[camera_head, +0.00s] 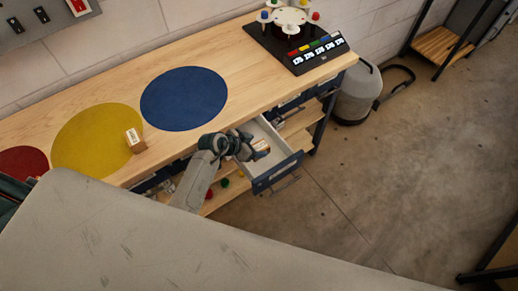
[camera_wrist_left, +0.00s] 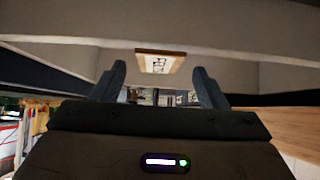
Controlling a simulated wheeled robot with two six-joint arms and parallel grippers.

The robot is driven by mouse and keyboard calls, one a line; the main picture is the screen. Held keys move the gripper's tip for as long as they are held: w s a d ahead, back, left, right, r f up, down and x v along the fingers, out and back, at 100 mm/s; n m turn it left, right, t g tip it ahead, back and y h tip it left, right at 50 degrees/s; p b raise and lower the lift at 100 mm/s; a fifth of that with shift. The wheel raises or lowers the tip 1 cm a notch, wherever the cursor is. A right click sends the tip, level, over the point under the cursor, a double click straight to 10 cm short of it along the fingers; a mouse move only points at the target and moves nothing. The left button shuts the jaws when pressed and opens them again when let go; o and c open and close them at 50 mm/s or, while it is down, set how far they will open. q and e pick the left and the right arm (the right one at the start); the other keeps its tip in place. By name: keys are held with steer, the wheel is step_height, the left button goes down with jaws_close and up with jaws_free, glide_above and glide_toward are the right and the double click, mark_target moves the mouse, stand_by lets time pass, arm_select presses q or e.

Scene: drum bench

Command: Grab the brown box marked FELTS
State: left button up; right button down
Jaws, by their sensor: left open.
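A small brown box (camera_head: 261,146) with a white label lies inside the open drawer (camera_head: 281,168) under the bench. It also shows in the left wrist view (camera_wrist_left: 160,62), where its label's print is too blurred to read surely. My left gripper (camera_head: 249,149) reaches into the drawer opening right beside this box. In the left wrist view its two fingers (camera_wrist_left: 158,78) are apart, with the box ahead of the gap between them and nothing held. A second brown box (camera_head: 135,141) with a white label stands on the bench at the yellow disc's edge; its print is unreadable. My right gripper is not seen.
The wooden bench top (camera_head: 245,75) carries a blue disc (camera_head: 184,98), a yellow disc (camera_head: 85,140) and a red disc (camera_head: 23,163). A black device (camera_head: 322,56) stands at its far end. The drawer's walls and front surround the gripper's space.

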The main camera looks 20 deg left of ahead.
mark_target(259, 147)
arm_select(q)
steer(key=p+x, duration=0.1)
steer(key=x, duration=0.4)
steer(key=shift+s+f, duration=0.15)
steer(key=shift+s, duration=0.05)
steer(key=shift+s+a, duration=0.1)
steer(key=c, duration=1.1)
